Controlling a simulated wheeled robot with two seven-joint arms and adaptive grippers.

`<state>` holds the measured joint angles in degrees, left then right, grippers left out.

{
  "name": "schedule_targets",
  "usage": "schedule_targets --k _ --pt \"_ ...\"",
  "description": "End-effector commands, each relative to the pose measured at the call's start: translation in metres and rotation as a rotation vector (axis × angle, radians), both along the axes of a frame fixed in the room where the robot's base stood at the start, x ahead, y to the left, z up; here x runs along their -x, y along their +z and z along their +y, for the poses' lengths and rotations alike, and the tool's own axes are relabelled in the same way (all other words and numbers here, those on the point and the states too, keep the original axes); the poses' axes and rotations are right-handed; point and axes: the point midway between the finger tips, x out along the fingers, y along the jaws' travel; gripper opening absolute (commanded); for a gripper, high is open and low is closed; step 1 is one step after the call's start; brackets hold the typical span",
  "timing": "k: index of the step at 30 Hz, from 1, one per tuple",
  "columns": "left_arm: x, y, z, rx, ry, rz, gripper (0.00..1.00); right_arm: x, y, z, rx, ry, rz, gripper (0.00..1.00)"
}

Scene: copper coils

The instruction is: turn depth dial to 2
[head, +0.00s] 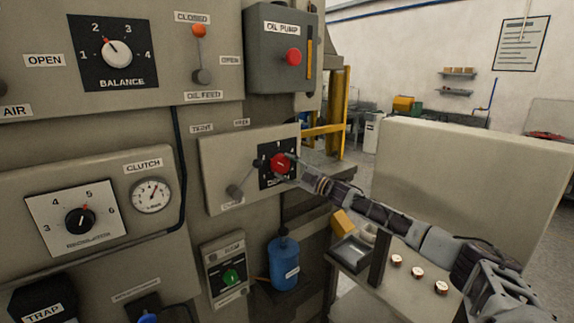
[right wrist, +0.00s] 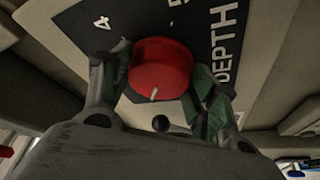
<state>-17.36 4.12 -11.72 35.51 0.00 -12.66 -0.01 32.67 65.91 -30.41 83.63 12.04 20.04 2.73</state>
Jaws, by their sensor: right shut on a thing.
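The depth dial (head: 280,163) is a red round knob on a black square plate, on a grey panel at the middle of the head view. In the right wrist view the red dial (right wrist: 160,66) sits between my fingers, with a white pointer mark near its lower edge. The black plate (right wrist: 110,12) shows the word DEPTH and a 4; another numeral is cut off at the top. My right gripper (head: 291,168) is shut on the dial, one green-padded finger on each side in the wrist view. The dial's setting is not clear. My left gripper is not in view.
A small lever (head: 236,190) stands left of the dial on the same panel. A blue bottle (head: 285,264) and a green knob (head: 231,277) are below. A table (head: 420,262) with small copper coils (head: 417,272) is at the lower right.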

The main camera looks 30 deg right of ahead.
Motion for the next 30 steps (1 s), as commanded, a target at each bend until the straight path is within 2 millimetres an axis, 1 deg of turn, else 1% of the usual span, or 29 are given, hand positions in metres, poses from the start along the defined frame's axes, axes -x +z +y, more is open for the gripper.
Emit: schedule_targets --k 1,8,22,23,27,28,30 --pt "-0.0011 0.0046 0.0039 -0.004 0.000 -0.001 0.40 0.0000 0.0017 -0.0002 0.019 0.001 -0.001 0.36" --pt "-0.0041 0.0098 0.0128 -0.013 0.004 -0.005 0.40 0.0000 0.0005 -0.0005 0.077 0.000 -0.004 0.36" --pt "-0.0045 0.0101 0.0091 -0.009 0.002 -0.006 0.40 0.0000 -0.0006 -0.0002 0.090 0.001 -0.006 0.36" --pt "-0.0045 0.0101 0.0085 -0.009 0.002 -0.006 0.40 0.0000 -0.0006 -0.0002 0.090 0.001 -0.006 0.62" --pt "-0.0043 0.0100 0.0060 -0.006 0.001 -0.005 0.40 0.0000 -0.0003 -0.0003 0.090 0.000 -0.007 0.80" --pt "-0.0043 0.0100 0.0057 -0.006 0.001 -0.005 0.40 0.0000 -0.0002 -0.0003 0.089 0.001 -0.006 0.83" --pt "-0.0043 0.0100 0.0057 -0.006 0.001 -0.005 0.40 -0.0001 0.0001 -0.0004 0.090 0.000 -0.007 0.83"
